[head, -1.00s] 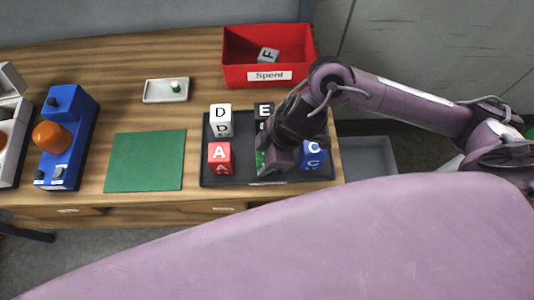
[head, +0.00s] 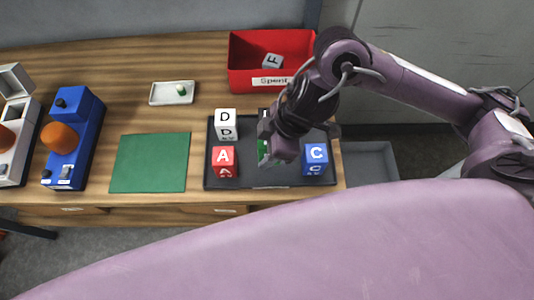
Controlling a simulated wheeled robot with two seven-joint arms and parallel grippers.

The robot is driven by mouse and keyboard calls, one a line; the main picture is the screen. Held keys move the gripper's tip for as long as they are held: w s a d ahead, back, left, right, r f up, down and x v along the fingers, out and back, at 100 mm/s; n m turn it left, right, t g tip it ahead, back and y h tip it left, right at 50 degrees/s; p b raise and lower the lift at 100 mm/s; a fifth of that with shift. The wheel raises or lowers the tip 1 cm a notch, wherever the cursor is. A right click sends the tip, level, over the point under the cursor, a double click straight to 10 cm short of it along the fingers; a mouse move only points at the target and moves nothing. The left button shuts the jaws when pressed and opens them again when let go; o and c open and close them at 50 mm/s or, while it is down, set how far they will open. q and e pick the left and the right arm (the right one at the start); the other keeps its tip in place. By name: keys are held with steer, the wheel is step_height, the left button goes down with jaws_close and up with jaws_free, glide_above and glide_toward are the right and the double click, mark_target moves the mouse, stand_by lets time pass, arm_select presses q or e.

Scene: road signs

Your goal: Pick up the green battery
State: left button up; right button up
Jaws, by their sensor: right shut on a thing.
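The green battery (head: 264,149) is a cube, mostly hidden behind my right gripper (head: 277,155). Only a narrow green strip with a pale mark shows at the gripper's left side. The right gripper is shut on it, and it appears raised a little above the black tray (head: 243,181). A red cube marked A (head: 223,160) stands to its left and a blue cube marked C (head: 314,158) to its right, both apart from it. My left gripper is not in view.
A white cube marked D (head: 226,122) stands in the tray's back left. A red bin labelled Spent (head: 270,81) holds a grey cube marked F (head: 272,60). A green mat (head: 150,162), small white dish (head: 171,93) and blue device (head: 73,138) are to the left.

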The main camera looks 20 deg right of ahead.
step_height(320, 180, up, 13)
steer(key=p, duration=0.3)
stand_by(1.0)
